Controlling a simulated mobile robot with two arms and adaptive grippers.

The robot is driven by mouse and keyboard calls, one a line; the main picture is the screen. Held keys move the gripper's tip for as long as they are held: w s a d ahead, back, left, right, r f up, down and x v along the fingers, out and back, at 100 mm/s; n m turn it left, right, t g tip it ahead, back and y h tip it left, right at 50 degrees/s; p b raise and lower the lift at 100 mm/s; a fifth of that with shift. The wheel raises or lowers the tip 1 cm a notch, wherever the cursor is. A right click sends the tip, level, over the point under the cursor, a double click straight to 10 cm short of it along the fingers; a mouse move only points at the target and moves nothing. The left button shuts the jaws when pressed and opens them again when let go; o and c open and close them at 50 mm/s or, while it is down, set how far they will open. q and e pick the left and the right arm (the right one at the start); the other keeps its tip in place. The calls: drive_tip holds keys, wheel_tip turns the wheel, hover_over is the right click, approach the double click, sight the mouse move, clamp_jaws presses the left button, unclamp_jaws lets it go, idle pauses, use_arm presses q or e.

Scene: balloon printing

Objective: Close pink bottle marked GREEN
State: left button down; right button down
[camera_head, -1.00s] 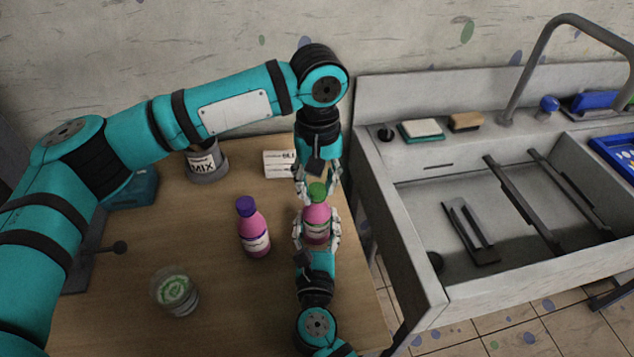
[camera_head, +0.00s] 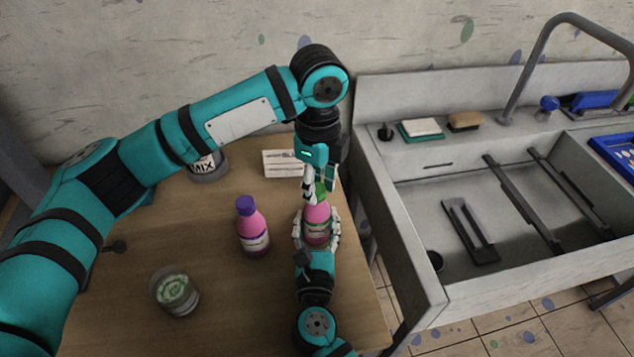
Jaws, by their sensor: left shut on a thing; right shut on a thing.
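A pink bottle (camera_head: 317,222) with a green band on its label stands upright near the table's right edge. Its green cap (camera_head: 321,190) is at its neck; whether it is seated cannot be told. My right gripper (camera_head: 317,232) comes from below in the picture and is shut around the bottle's body. My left gripper (camera_head: 319,185) comes down from above, shut on the green cap, and its fingers partly hide the cap. A second pink bottle (camera_head: 254,232) with a purple cap stands to the left, apart from both grippers.
A glass with green content (camera_head: 176,291) stands at the front left of the table (camera_head: 225,315). A container marked MIX (camera_head: 208,166) and a white card (camera_head: 281,163) are at the back. A sink (camera_head: 470,190) adjoins at the right.

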use_arm(q)
drive_tip(key=m, duration=0.7)
drive_tip(key=c, duration=0.9)
unclamp_jaws()
wheel_tip(320, 180, up, 12)
use_arm(e)
drive_tip(key=shift+c, duration=2.4)
unclamp_jaws()
